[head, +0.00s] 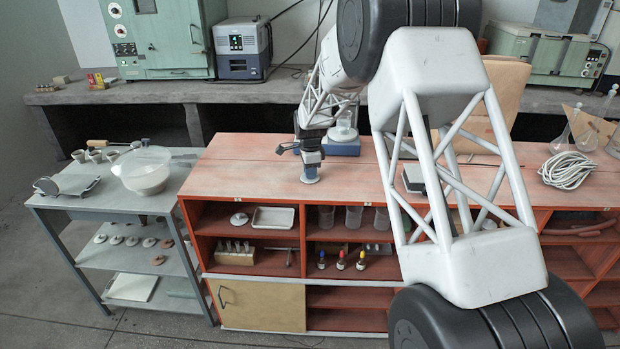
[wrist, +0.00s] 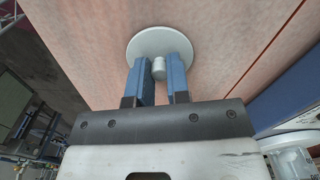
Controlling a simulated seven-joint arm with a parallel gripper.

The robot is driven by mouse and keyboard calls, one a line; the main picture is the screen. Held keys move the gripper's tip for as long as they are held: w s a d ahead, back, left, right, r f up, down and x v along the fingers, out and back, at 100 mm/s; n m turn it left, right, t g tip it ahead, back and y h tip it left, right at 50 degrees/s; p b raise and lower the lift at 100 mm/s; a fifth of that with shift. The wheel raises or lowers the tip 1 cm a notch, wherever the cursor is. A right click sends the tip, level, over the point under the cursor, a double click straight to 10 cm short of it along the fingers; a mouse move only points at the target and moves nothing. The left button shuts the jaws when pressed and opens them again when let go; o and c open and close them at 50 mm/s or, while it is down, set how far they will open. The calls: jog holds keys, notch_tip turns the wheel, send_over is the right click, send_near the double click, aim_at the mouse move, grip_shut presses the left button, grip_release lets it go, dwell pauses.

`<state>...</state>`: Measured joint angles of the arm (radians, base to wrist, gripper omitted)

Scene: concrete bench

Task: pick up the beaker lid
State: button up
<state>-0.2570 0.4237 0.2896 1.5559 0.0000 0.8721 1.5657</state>
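The beaker lid is a pale grey-white disc with a small round knob. It shows in the wrist view (wrist: 160,38) and on the red bench top in the head view (head: 309,178). My gripper (wrist: 161,66) points down over it, with its two blue fingers on either side of the knob. The fingers are close together and appear to be against the knob, so the gripper looks shut on it. The gripper also shows in the head view (head: 310,168). The disc lies flat at bench height; whether it is clear of the surface cannot be told.
A blue-based device (head: 342,147) with glassware stands behind the gripper on the bench. A dark flat object (head: 413,178) lies to the right. The red top left of the gripper is clear. A white bowl (head: 146,172) is on the grey side table.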

grip_shut()
jog(key=shift+r, duration=0.2)
jog(key=shift+r, duration=0.5)
jog(key=shift+s+d+r, duration=0.1)
jog(key=shift+s+r, duration=0.1)
jog(key=shift+r, duration=0.4)
jog(key=shift+s+r, duration=0.2)
jog(key=shift+r, duration=0.35)
jog(key=s+d+r, duration=0.1)
jog(key=s+d, duration=0.2)
jog(key=s, duration=1.1)
jog(key=shift+s+d+r, duration=0.15)
jog(key=shift+s+d, duration=0.2)
jog(key=shift+r, duration=0.2)
jog(key=shift+r, duration=1.3)
